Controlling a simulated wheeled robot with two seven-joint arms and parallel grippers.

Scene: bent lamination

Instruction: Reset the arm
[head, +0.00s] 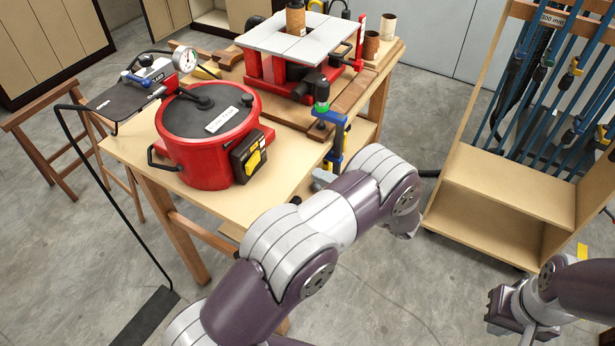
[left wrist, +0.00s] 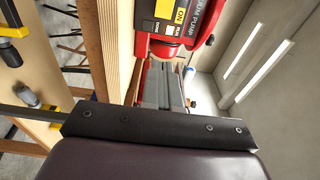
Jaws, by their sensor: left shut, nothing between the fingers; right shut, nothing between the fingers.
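My left arm (head: 335,215) reaches from the bottom of the head view toward the right end of the workbench (head: 292,178). My left gripper is mostly hidden behind the arm there. In the left wrist view its dark mount (left wrist: 155,125) crosses the lower part of the picture, and nothing shows held. The gripper is shut. My right gripper (head: 508,312) is low at the right of the head view, shut and empty, over the floor and apart from the bench.
A wooden clamp rack (head: 500,185) stands right. Floor between is clear.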

